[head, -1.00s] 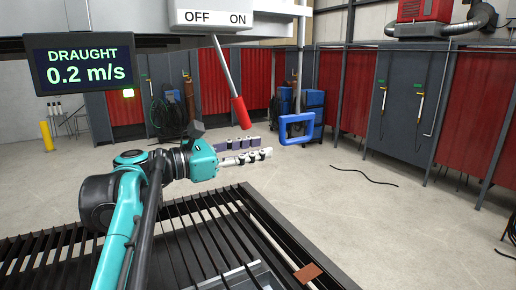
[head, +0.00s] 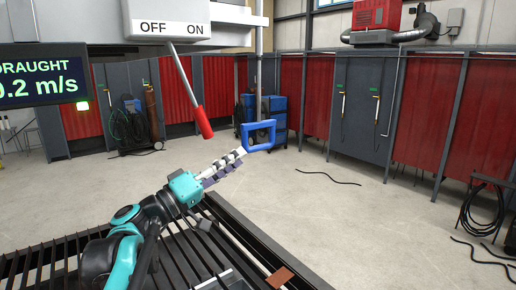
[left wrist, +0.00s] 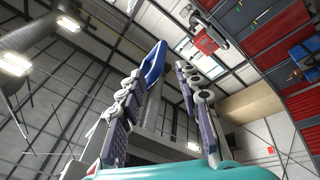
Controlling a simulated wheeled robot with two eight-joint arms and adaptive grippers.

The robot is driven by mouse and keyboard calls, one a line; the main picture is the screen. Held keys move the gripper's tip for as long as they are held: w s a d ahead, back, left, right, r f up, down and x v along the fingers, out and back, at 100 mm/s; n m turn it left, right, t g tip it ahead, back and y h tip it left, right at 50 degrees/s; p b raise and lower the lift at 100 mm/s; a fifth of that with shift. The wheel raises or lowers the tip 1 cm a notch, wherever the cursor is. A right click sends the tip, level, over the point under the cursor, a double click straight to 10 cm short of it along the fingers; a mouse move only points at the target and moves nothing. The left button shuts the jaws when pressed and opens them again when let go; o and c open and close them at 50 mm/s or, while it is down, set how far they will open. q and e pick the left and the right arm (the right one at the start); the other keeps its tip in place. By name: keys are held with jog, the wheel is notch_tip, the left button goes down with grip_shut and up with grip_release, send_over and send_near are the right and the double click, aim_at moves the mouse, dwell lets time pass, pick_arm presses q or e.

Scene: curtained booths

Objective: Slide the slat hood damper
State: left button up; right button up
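A blue loop handle (head: 271,136) hangs at the lower end of a grey rod (head: 259,60), which comes down from the hood. My left gripper (head: 238,157) points up and to the right, its tips close to the handle's lower left side. In the left wrist view its two fingers stand apart, and the blue handle (left wrist: 154,64) shows between and beyond the tips, partly behind the left finger. I cannot tell whether they touch. The left gripper is open and not closed on anything. My right gripper is not in view.
A lever with a red grip (head: 203,122) hangs from an OFF/ON box (head: 168,28), left of the handle. A screen (head: 40,75) reads a draught of 0.2 m/s. A slatted table (head: 180,243) with a brown piece (head: 280,277) lies below. The floor to the right is mostly clear.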

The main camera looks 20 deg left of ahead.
aim_at(259, 147)
pick_arm(q)
jog(key=w+d+m, duration=0.1)
jog(key=w+m, duration=0.1)
jog(key=w+d+r+m+p, duration=0.1)
jog(key=w+d+m, duration=0.1)
jog(key=w+d+r+m+t+p, duration=0.1)
jog(key=w+m, duration=0.1)
jog(key=m, duration=0.1)
jog(key=shift+w+d, duration=0.1)
jog(key=shift+d, duration=0.25)
grip_shut()
